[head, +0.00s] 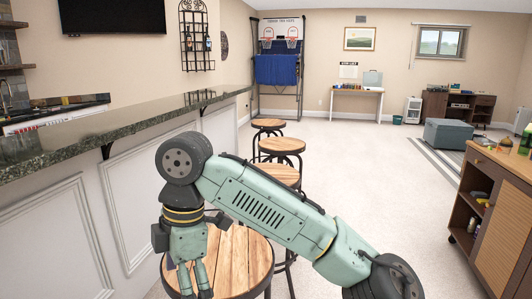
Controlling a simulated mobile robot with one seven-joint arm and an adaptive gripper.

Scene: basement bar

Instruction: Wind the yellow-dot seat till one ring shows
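Several round wooden-topped bar stools with dark metal frames stand in a row along the bar. The nearest stool seat (243,262) is large at the bottom of the head view, partly covered by my arm. Behind it are a second seat (285,176), a third seat (281,145) and the farthest seat (268,123). I cannot make out a yellow dot or ring on any of them. My gripper (194,285) points down over the left part of the nearest seat. Its fingertips are near the bottom edge; I cannot tell whether it touches the seat or how far it is open.
The granite bar counter (110,130) with its white panelled front runs along the left, close to the stools. A wooden cabinet (500,215) stands at the right with small items. Open carpet (370,180) lies between. A basketball game (279,65) stands at the back.

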